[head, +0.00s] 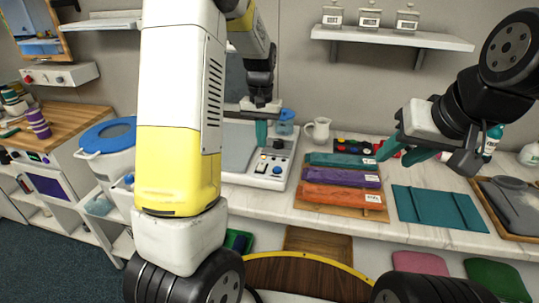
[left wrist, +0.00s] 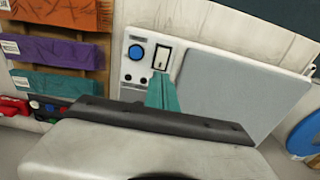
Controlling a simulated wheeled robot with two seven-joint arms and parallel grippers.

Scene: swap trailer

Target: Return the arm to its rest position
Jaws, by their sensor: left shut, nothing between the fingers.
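My left gripper (head: 261,140) hangs with its teal fingers together, above the control panel (head: 272,165) of a grey-white machine on the counter. In the left wrist view its shut fingers (left wrist: 162,95) show in front of that panel, with nothing between them. The left arm's large white and yellow link fills the left middle of the head view. My right gripper (head: 402,157) is on the right, its teal fingers spread apart and empty, above the counter near the coloured slabs.
Teal, purple and orange labelled slabs (head: 341,177) lie on wooden boards. A teal mat (head: 438,208) and a grey piece on a tray (head: 510,205) are further right. A white jug (head: 319,130) stands behind. A blue-lidded bin (head: 107,150) is at left. A shelf (head: 392,37) hangs above.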

